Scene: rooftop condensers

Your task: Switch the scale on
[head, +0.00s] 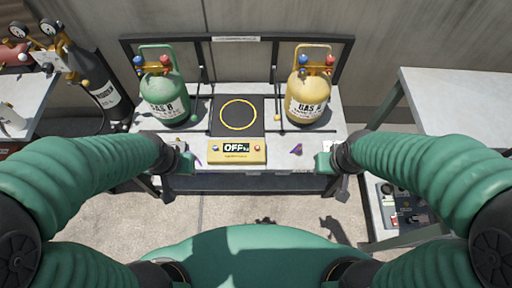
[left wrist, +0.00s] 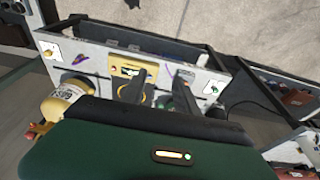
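The scale has a yellow front panel (head: 237,158) whose display reads OFF. A small red button (head: 257,148) is right of the display, and a bluish button (head: 215,149) is left of it. Behind the panel is a black platform (head: 250,103) with a yellow ring and nothing on it. The panel also shows in the left wrist view (left wrist: 127,58). My left gripper (head: 180,148) is left of the panel, apart from it; the left wrist view shows its two dark fingers (left wrist: 158,90) spread with nothing held. My right gripper (head: 328,160) is right of the panel; its fingers are unclear.
A green gas cylinder (head: 163,98) stands left of the platform and a yellow one (head: 308,98) right of it. A dark frame (head: 240,38) rises behind. A purple item (head: 296,149) lies right of the panel. Side tables (head: 455,100) stand beside the bench.

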